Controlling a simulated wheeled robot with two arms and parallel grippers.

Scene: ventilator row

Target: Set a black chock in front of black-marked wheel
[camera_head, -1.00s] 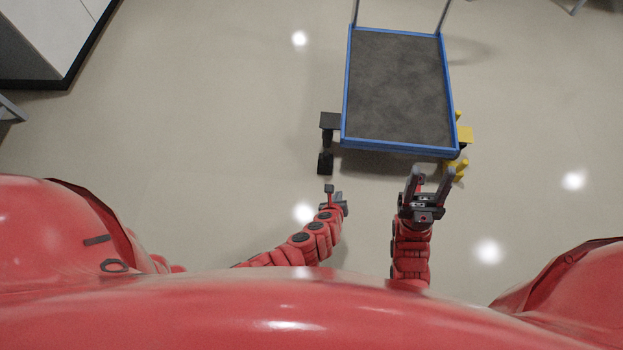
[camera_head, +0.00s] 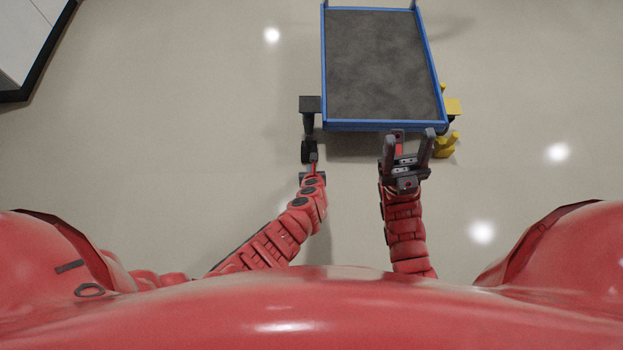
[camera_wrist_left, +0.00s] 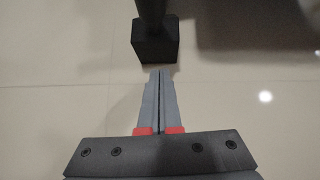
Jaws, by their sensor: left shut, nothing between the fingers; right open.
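The cart (camera_head: 384,126) has a grey deck with a blue rim. A black plate (camera_head: 310,103) juts from its left side. Below it in the head view is a black chock (camera_head: 307,150) on the floor, and it also shows in the left wrist view as a black block (camera_wrist_left: 155,46) with a dark post (camera_wrist_left: 151,12) above it. My left gripper (camera_head: 314,157) is shut and empty, its fingertips (camera_wrist_left: 159,72) just short of the block. My right gripper (camera_head: 411,136) is open and empty by the cart's near edge. The wheels are hidden.
A yellow plate (camera_head: 453,107) and a yellow chock (camera_head: 446,146) are at the cart's right side. A white cabinet (camera_head: 28,40) with a dark base stands at far left.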

